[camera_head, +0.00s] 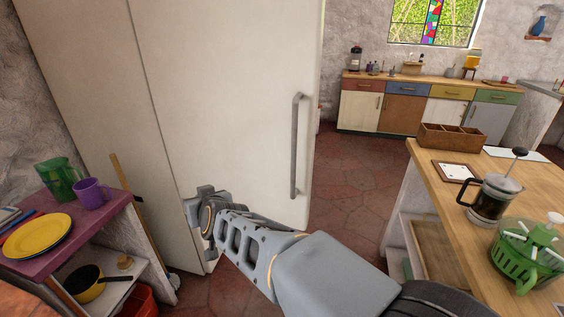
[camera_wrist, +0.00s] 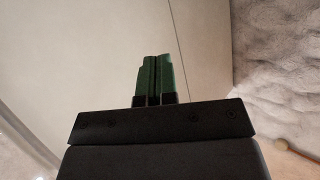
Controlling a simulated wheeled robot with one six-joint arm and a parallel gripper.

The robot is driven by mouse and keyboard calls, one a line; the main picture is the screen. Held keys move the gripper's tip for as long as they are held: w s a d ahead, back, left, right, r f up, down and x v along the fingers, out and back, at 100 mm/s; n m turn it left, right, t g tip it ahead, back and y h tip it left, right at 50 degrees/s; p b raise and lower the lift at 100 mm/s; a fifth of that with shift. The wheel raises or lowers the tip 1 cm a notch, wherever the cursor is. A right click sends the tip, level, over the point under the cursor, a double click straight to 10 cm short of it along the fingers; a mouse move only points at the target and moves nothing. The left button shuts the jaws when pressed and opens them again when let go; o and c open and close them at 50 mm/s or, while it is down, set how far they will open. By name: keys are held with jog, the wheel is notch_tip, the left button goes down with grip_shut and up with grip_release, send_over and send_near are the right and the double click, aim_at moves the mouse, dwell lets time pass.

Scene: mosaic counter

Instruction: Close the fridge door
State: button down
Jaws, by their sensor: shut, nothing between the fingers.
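The fridge door (camera_head: 230,90) is a tall cream-white panel with a vertical grey bar handle (camera_head: 295,145) near its right edge. A seam divides it from another pale panel (camera_head: 80,80) on the left; I cannot tell how far the door stands open. My gripper (camera_head: 196,205) is low by the seam, close to the white surface, with its fingertips largely hidden by my wrist. In the wrist view, my gripper's green fingers (camera_wrist: 154,77) are together and empty in front of the pale door panel (camera_wrist: 110,50). Contact with the door cannot be told.
A purple-topped shelf (camera_head: 110,215) with a yellow plate (camera_head: 38,235) and cups stands at left. Red tiled floor (camera_head: 345,185) is clear between.

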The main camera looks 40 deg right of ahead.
jog(key=d+m+h+b, duration=0.1)
jog(key=d+m+h, duration=0.3)
jog(key=d+h, duration=0.3)
jog(key=m+g+h+b, duration=0.2)
jog(key=m+g+h, duration=0.3)
jog(key=h, duration=0.2)
send_near(289, 150)
jog(key=x, duration=0.5)
jog(key=shift+w+d+f+b, duration=0.1)
jog(key=shift+w+d+b, duration=0.05)
jog(key=shift+d+b, duration=0.2)
jog(key=shift+x, duration=0.9)
jog(key=shift+w, duration=0.1)
